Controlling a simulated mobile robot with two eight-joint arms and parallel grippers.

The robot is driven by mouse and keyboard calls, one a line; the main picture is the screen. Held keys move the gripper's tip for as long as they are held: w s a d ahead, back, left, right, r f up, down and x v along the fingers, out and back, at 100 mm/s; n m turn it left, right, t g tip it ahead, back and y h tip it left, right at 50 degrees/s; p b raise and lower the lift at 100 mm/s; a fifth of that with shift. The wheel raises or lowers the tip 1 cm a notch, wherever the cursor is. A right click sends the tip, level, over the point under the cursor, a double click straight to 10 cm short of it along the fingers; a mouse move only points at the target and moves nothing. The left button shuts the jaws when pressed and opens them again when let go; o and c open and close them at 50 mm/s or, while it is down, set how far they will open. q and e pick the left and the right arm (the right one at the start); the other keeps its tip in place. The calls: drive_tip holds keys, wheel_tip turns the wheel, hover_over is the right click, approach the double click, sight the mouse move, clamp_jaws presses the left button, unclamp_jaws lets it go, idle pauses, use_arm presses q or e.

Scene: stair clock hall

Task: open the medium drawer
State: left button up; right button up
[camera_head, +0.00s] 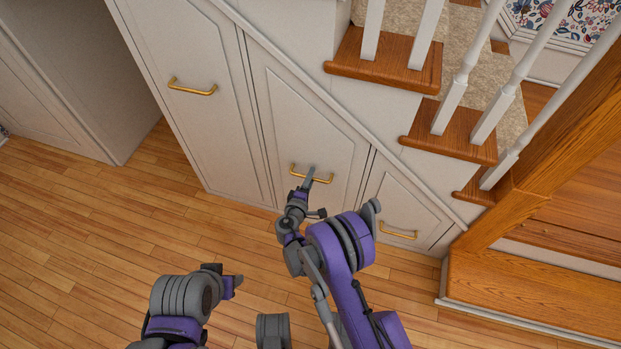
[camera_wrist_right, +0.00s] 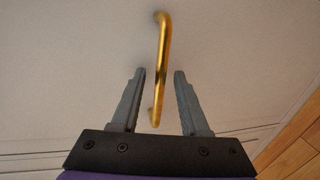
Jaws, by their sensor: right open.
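The medium drawer (camera_head: 300,115) is the middle of three white panelled fronts under the stairs, and it looks shut. Its brass bar handle (camera_head: 298,174) is partly hidden by my right gripper (camera_head: 309,180). In the right wrist view the handle (camera_wrist_right: 163,50) runs lengthwise between the two fingers of the open right gripper (camera_wrist_right: 160,73) and past their tips. The fingers do not close on it; I cannot tell whether the bar is within their depth. My left gripper (camera_head: 232,284) is low over the floor, away from the drawers; its jaws are not clear.
A taller front (camera_head: 200,90) with a brass handle (camera_head: 193,87) is on the left, and a smaller drawer (camera_head: 400,205) is on the right. Wooden stairs (camera_head: 450,137) with white balusters rise above. Open wooden floor (camera_head: 90,240) lies to the left.

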drive_tip(key=shift+w, duration=0.15)
drive_tip(key=shift+c, duration=0.2)
clamp_jaws()
idle(1.2)
